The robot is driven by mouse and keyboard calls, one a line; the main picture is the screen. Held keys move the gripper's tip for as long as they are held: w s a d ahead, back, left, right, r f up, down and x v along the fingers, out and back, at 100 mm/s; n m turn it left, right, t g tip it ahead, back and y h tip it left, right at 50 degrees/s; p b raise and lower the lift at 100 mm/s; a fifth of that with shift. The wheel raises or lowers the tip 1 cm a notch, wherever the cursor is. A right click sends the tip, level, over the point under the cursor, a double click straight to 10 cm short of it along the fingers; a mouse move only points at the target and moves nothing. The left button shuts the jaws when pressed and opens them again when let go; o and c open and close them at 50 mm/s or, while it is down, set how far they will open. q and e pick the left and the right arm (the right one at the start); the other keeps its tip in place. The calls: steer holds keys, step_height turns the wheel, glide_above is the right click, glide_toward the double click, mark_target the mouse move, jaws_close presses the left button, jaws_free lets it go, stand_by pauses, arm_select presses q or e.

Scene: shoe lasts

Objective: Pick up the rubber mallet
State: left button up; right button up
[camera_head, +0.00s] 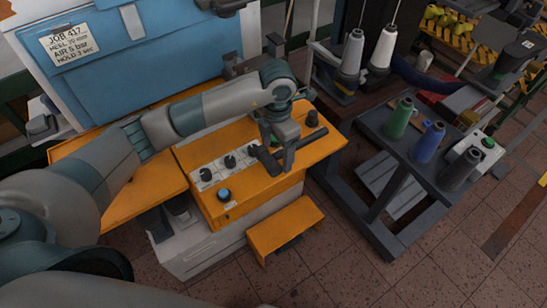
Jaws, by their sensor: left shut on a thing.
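My left gripper (287,160) reaches in from the left over the orange machine table. It is shut on the rubber mallet, a dark tool whose handle (314,136) sticks out to the right of the fingers. A dark, blunt part that looks like its head (266,160) is on the left of the fingers. The fingers hide the middle of the mallet. I cannot tell whether it touches the table top. My right gripper is not in view.
A white panel with black knobs (230,162) and a blue knob (224,194) lie left of the gripper. A black knob (311,118) stands behind the handle. A dark cart (392,238) with green (399,117) and blue (430,142) thread cones stands at right.

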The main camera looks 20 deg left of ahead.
arm_select(q)
steer(key=s+d+r+b, duration=0.2)
steer(key=s+d+r, duration=0.4)
steer(key=d, duration=0.2)
steer(key=shift+b, duration=0.4)
steer(key=shift+s+r, duration=0.1)
